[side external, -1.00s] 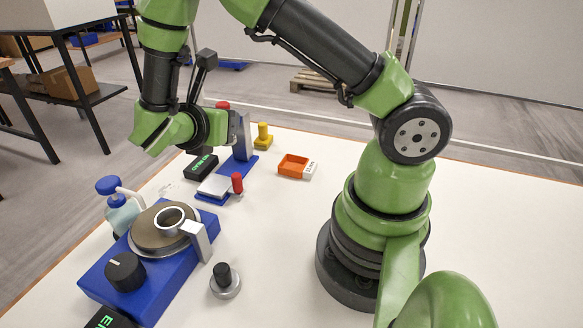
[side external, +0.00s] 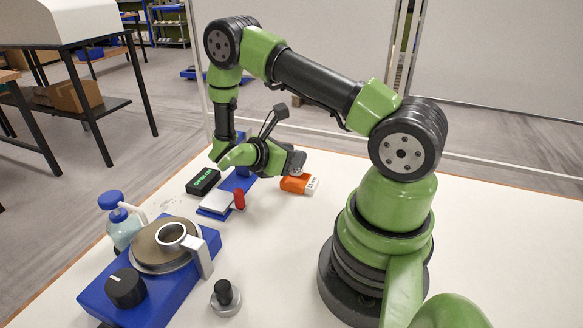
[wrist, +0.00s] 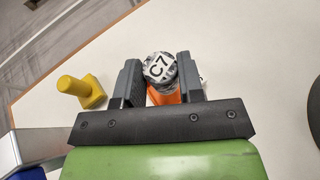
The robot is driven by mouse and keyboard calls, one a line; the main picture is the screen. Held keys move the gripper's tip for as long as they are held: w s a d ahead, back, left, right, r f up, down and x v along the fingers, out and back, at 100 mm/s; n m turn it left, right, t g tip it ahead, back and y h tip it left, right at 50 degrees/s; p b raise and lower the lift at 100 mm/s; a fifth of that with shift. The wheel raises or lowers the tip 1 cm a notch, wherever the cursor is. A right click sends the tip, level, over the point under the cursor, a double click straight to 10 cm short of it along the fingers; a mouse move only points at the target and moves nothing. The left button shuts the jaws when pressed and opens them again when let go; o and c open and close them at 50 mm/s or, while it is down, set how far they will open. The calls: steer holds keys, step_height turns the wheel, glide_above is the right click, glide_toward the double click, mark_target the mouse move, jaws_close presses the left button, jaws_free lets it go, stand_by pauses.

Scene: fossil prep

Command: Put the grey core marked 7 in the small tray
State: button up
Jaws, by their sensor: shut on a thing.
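The grey mottled core (wrist: 160,68) shows its round end with a white label reading C7 in the wrist view. My gripper (wrist: 158,64) is shut on it, one dark finger on each side. The small orange tray (wrist: 164,98) shows in part just below the core. In the side external view the tray (side external: 296,186) has a white label on its end, and my gripper (side external: 294,163) is right above it. The core is hard to make out there. I cannot tell whether it touches the tray floor.
A yellow knobbed piece (wrist: 82,90) stands left of my gripper in the wrist view. In the side external view, a blue device with a red handle (side external: 239,199), a black display box (side external: 203,182), a blue grinder (side external: 140,291) and a wash bottle (side external: 122,230) stand left.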

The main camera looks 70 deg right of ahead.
mark_target(291, 173)
steer(key=shift+f, duration=1.65)
steer(key=o, duration=1)
steer(key=shift+f, duration=0.1)
steer(key=shift+c, duration=0.2)
